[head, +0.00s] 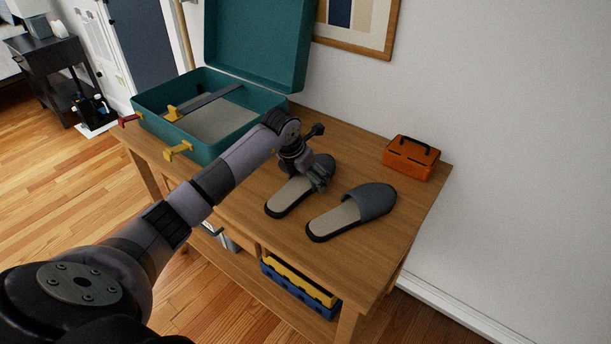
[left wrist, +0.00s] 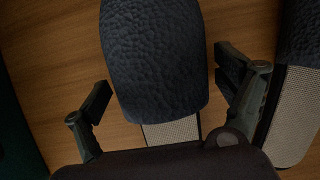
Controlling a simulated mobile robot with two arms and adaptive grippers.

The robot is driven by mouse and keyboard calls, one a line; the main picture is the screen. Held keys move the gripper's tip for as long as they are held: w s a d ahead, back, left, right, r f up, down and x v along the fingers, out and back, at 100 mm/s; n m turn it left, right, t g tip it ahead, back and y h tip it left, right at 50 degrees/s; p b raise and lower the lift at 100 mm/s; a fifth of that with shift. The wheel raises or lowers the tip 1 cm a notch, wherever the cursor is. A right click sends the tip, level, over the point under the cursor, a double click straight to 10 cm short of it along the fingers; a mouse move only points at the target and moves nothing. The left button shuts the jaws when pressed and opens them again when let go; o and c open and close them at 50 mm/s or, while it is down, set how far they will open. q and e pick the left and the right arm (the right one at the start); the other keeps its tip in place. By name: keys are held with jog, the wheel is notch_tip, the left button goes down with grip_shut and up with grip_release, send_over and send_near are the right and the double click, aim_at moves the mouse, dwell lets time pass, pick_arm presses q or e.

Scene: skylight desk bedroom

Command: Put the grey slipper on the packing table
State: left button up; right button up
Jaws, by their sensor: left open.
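Two grey slippers with pale insoles lie side by side on the wooden packing table (head: 416,212) in the head view. My left gripper (head: 316,178) is over the left slipper (head: 284,198) and partly hides its toe part. The right slipper (head: 368,203) lies apart from it, clear of the gripper. In the left wrist view my open fingers (left wrist: 163,78) are on either side of the dark quilted upper of the slipper (left wrist: 152,60). I cannot tell whether they touch it. The other slipper (left wrist: 296,110) shows at the right edge. My right gripper is not in view.
An open teal suitcase (head: 262,48) stands at the table's left end, its lid raised against the wall. An orange box (head: 409,159) sits at the back right. A yellow and blue crate (head: 300,283) is on the lower shelf. The table's front right is bare.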

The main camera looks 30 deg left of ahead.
aim_at(295, 190)
pick_arm(q)
jog(key=shift+r, duration=0.25)
jog(key=v, duration=1.1)
jog(key=shift+s+r, duration=0.15)
jog(key=shift+r, duration=0.25)
jog(key=shift+f, duration=0.1)
